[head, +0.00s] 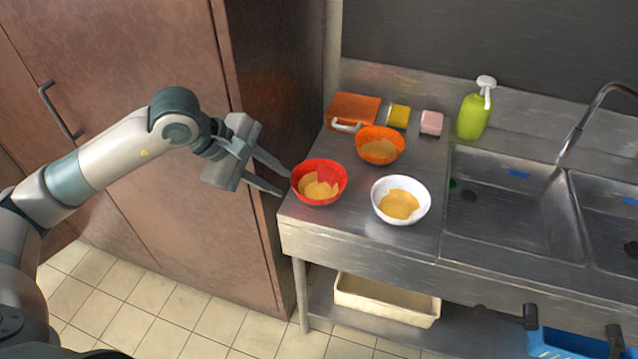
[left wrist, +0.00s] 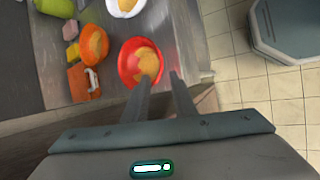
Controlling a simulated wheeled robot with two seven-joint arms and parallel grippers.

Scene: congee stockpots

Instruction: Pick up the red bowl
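The red bowl (head: 319,182) stands upright on the left end of the steel counter, with yellowish pieces inside. It also shows in the left wrist view (left wrist: 128,64), just beyond my fingertips. My left gripper (head: 286,183) is open and empty at the bowl's left side, its fingers pointing at the rim. In the left wrist view my left gripper (left wrist: 160,80) has a gap between its fingers, and one finger overlaps the bowl's edge. I cannot tell if it touches the bowl. My right gripper is not in view.
An orange bowl (head: 380,146) and a white bowl (head: 401,200) stand close to the red one. Behind are an orange box (head: 354,109), two sponges and a green soap bottle (head: 474,114). The sink (head: 505,205) is to the right, a brown cabinet (head: 150,130) to the left.

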